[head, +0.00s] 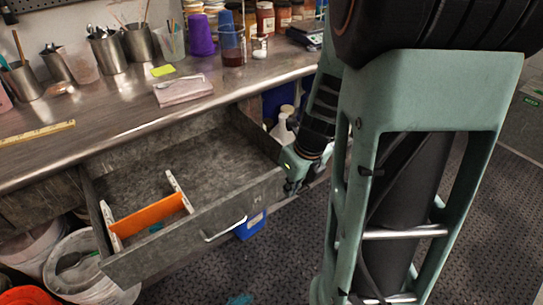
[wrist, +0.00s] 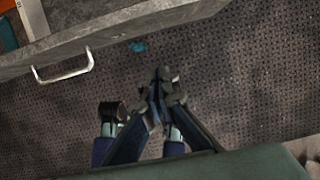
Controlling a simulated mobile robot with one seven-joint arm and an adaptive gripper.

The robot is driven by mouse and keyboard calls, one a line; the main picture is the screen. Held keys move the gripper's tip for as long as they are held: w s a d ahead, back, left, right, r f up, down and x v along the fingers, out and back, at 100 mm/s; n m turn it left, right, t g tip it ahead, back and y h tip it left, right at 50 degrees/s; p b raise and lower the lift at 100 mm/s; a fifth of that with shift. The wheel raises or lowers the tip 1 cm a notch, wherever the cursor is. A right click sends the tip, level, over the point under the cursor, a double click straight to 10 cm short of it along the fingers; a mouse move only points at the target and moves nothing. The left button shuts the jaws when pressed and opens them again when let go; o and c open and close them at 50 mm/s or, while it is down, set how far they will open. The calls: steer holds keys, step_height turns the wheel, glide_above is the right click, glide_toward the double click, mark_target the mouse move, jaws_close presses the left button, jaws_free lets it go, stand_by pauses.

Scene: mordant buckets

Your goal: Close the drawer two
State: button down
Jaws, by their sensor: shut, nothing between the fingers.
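The drawer (head: 236,212) is pulled out from under the steel bench, a grey box with a pale bar handle (head: 225,231) on its front. An orange divider (head: 148,214) between two white pieces lies inside at its left. In the wrist view the drawer front (wrist: 110,38) and its handle (wrist: 63,70) show at the upper left. In the wrist view my gripper (wrist: 160,80) is shut and empty, over the floor, apart from the handle.
White buckets (head: 85,265) stand under the drawer's left. The dark mat floor (head: 270,270) in front is mostly clear.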

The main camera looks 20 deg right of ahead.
mark_target(277, 190)
steer(key=shift+w+a+f+b, duration=0.25)
steer(key=shift+w+f+b, duration=0.25)
steer(key=shift+w+f, duration=0.5)
steer(key=shift+w+a+f+b, duration=0.2)
steer(key=shift+w+f+b, duration=0.25)
steer(key=shift+w+f, duration=0.55)
steer(key=shift+w+a+f+b, duration=0.25)
steer(key=shift+w+f+b, duration=0.4)
steer(key=shift+f, duration=0.5)
steer(key=shift+w, duration=0.1)
